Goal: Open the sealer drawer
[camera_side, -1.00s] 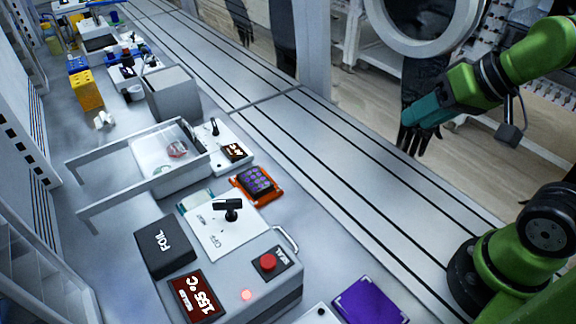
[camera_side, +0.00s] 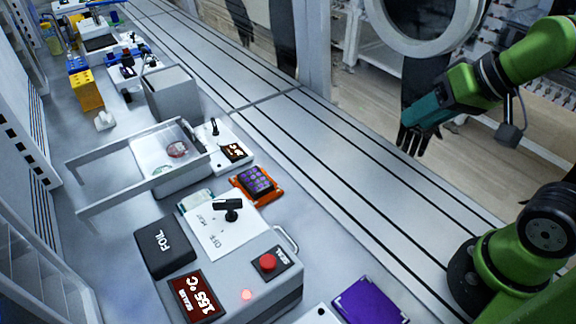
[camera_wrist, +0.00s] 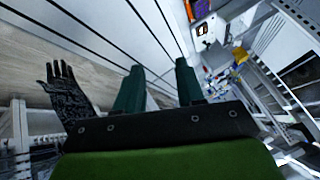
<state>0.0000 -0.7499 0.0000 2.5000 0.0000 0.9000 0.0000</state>
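The sealer (camera_side: 232,282) is a grey box in the lower part of the side view, with a red 155 °C display, a red SEAL button (camera_side: 267,262) and a small lever. A light bar handle (camera_side: 288,240) sits on its right side, facing the rail. The drawer front there is mostly hidden by the angle, and no gap shows around it. My gripper (camera_side: 410,117) is far up and to the right of the sealer, above the floor beyond the rail. In the wrist view my gripper (camera_wrist: 158,70) has its two dark green fingers apart, with nothing between them.
A black glove (camera_wrist: 70,90) hangs close beside my gripper. A slotted metal rail deck (camera_side: 330,160) lies clear between my arm and the bench. An orange rack (camera_side: 257,186), a FOIL box (camera_side: 165,247) and a purple block (camera_side: 370,301) stand around the sealer.

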